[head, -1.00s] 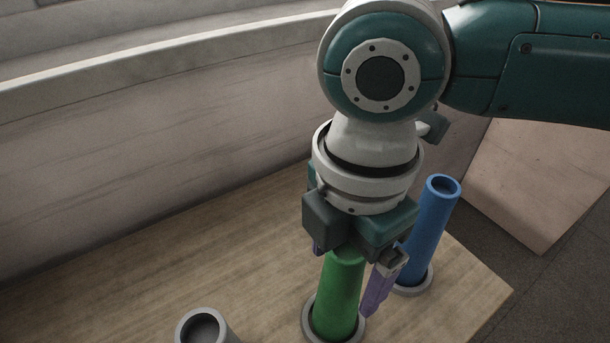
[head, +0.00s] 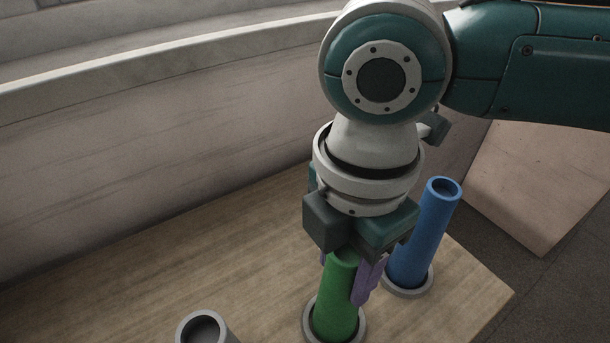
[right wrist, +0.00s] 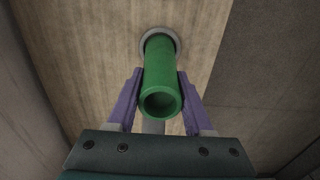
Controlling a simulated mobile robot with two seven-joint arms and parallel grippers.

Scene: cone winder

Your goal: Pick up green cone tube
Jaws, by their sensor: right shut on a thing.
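The green cone tube (head: 337,298) stands upright in a grey ring holder (head: 308,325) on the wooden table, under my right gripper. It also shows in the right wrist view (right wrist: 160,80), its hollow end facing the camera. My right gripper (head: 350,275) has purple fingers and is shut on the upper part of the green tube, one finger on each side. In the head view the far finger is mostly hidden behind the tube. The tube's foot is still within its ring. My left gripper is not in view.
A blue tube (head: 425,235) stands in its own grey ring (head: 409,291), close to the right of the green tube. A grey tube (head: 203,328) is at the bottom, left of the green one. The wooden table (head: 200,260) is clear at left. A pale wall runs behind it.

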